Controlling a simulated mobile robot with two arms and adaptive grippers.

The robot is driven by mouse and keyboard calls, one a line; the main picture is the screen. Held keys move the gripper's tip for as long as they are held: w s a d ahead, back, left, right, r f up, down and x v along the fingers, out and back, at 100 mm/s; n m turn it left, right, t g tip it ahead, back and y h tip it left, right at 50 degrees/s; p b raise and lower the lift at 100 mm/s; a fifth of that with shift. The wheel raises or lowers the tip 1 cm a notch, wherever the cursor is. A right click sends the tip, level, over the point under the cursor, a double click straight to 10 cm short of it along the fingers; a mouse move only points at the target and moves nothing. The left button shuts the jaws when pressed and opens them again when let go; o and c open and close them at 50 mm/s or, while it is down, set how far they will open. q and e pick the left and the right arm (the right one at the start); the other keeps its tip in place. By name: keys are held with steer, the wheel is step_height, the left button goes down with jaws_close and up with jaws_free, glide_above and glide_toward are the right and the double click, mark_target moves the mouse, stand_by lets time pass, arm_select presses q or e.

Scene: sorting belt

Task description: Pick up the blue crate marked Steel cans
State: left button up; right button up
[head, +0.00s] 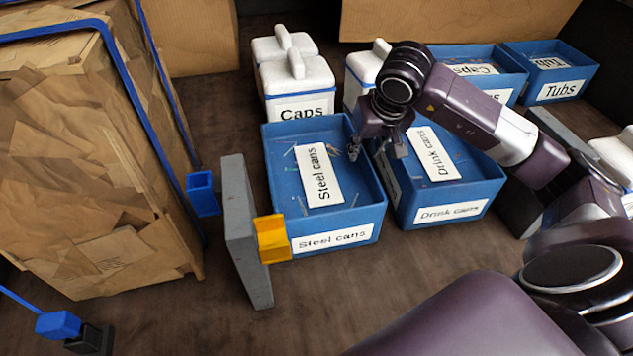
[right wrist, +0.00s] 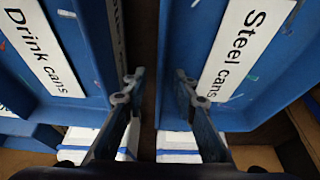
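The blue crate marked Steel cans (head: 372,215) stands on the brown floor in the middle of the head view. It has a label on its front and a white Steel cans card and small coloured bits inside. My right gripper (head: 378,150) is over its right rim, beside the Drink cans crate. In the right wrist view the gripper (right wrist: 156,92) is open, with one finger on each side of the Steel cans crate's near wall (right wrist: 168,45). I cannot tell whether the fingers touch it. My left gripper is out of view.
The blue Drink cans crate (head: 486,190) stands close on the right. White lidded bins (head: 300,75) and blue Caps (head: 515,65) and Tubs (head: 590,78) crates are behind. A grey panel (head: 243,230) with a yellow block (head: 273,238) stands close left, beside a large brown bale (head: 90,170).

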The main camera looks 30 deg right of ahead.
steer(key=shift+p+x, duration=0.3)
steer(key=shift+x, duration=0.85)
jaws_close()
steer(key=shift+w+d+r, duration=0.1)
steer(key=shift+r, duration=0.1)
